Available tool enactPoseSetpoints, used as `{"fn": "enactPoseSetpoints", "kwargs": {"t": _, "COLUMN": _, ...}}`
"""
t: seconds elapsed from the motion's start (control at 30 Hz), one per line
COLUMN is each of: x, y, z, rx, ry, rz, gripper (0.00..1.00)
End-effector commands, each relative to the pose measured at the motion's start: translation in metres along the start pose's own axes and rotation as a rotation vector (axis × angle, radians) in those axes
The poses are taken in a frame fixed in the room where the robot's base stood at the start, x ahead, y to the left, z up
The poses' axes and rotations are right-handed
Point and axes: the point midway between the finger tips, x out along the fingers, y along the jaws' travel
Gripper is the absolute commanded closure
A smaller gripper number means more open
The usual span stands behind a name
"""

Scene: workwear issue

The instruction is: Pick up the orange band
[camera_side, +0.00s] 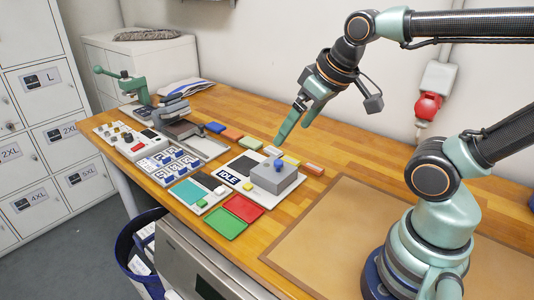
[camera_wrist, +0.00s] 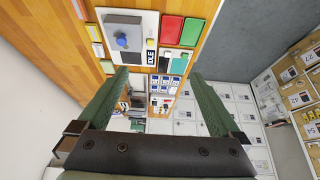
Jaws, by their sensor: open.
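Several small coloured bands lie in a row along the back of the wooden bench. An orange band (camera_side: 313,169) lies at the right end of the row, right of the grey box. A second, darker orange-red band (camera_side: 232,135) lies near the left end, between a blue one and a green one. I cannot tell which is the task's orange band. My gripper (camera_side: 294,133) is open and empty, above the row in the side view, its fingers pointing down and left. The wrist view shows its two spread fingers (camera_wrist: 160,73) with nothing held, and parts of the row at the upper left.
A grey box with a blue knob (camera_side: 278,166) stands on a white board beside the row. Red (camera_side: 243,208) and green (camera_side: 226,223) pads lie in front. A green press (camera_side: 135,86) stands far left. The tan mat (camera_side: 345,235) at right is bare.

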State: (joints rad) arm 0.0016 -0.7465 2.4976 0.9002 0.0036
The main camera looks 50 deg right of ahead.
Motion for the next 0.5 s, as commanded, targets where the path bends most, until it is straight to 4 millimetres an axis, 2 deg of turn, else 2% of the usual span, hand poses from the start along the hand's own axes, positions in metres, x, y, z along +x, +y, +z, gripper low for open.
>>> {"fn": "enactPoseSetpoints", "kwargs": {"t": 0.13, "x": 0.004, "y": 0.011, "z": -0.008, "rx": 0.091, "ry": -0.032, "rz": 0.019, "gripper": 0.00}}
{"fn": "enactPoseSetpoints", "kwargs": {"t": 0.23, "x": 0.012, "y": 0.029, "z": -0.019, "rx": 0.229, "ry": -0.076, "rz": 0.047, "gripper": 0.00}}
{"fn": "enactPoseSetpoints", "kwargs": {"t": 0.5, "x": 0.049, "y": 0.098, "z": -0.044, "rx": 0.696, "ry": -0.200, "rz": 0.151, "gripper": 0.00}}
